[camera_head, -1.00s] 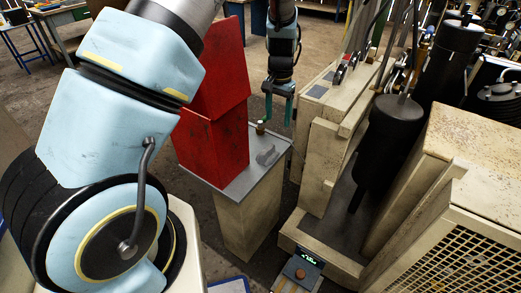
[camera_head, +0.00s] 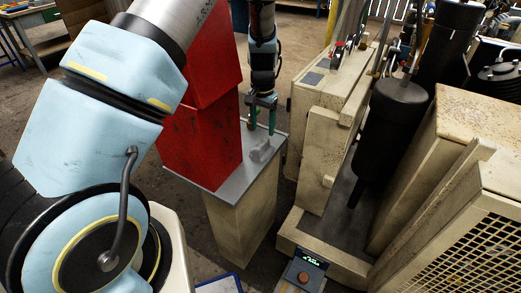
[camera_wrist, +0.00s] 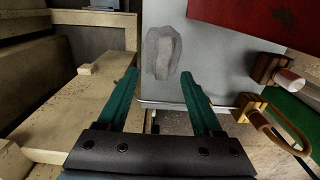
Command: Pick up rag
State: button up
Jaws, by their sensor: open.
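The rag (camera_head: 261,152) is a small crumpled grey cloth lying on the grey top (camera_head: 213,190) of a beige pedestal, beside a red box. In the wrist view the rag (camera_wrist: 161,52) lies just beyond and between the fingertips, nearer the left finger. My gripper (camera_head: 262,116) has teal fingers and points down above the pedestal top near the rag. In the wrist view my gripper (camera_wrist: 160,80) is open, with nothing between its fingers.
The red box (camera_head: 200,139) stands on the left part of the pedestal top. The beige compressor housing (camera_head: 323,150) and a black cylinder (camera_head: 391,130) stand to the right. In the wrist view, brass fittings (camera_wrist: 262,115) show at the right and a beige ledge (camera_wrist: 75,115) at the left.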

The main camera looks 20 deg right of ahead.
aim_at(261, 143)
jog(key=shift+w+a+f+p, duration=0.1)
jog(key=shift+f+p, duration=0.4)
jog(key=shift+f, duration=1.5)
jog(key=shift+w+f+p, duration=0.1)
jog(key=shift+f+p, duration=0.35)
jog(key=shift+f, duration=1.5)
jog(key=shift+c, duration=0.2)
grip_shut()
